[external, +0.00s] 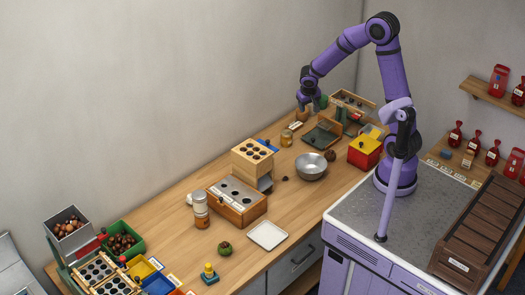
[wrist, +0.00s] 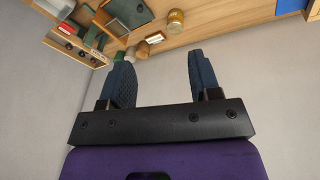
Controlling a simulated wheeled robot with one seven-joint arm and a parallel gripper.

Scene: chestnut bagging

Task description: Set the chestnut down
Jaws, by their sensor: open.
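My gripper (external: 312,104) is raised over the far end of the wooden bench. In the wrist view my gripper (wrist: 163,65) has its two dark fingers wide apart, with nothing held between them. A small dark, rounded thing (external: 285,178) lies on the bench left of the metal bowl (external: 311,167); it may be a chestnut, but is too small to tell. Several chestnuts lie in a grey hopper (external: 80,237) and a green bin (external: 137,248) at the near left. No chestnut is clear near my fingertips.
A jar (external: 287,138), a green tray unit (external: 318,138) and a red and yellow box (external: 364,152) stand near the far end. A wooden holed box (external: 254,155) and a drawer box (external: 236,201) stand mid-bench. A white tray (external: 267,235) is empty, with bare wood around it.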

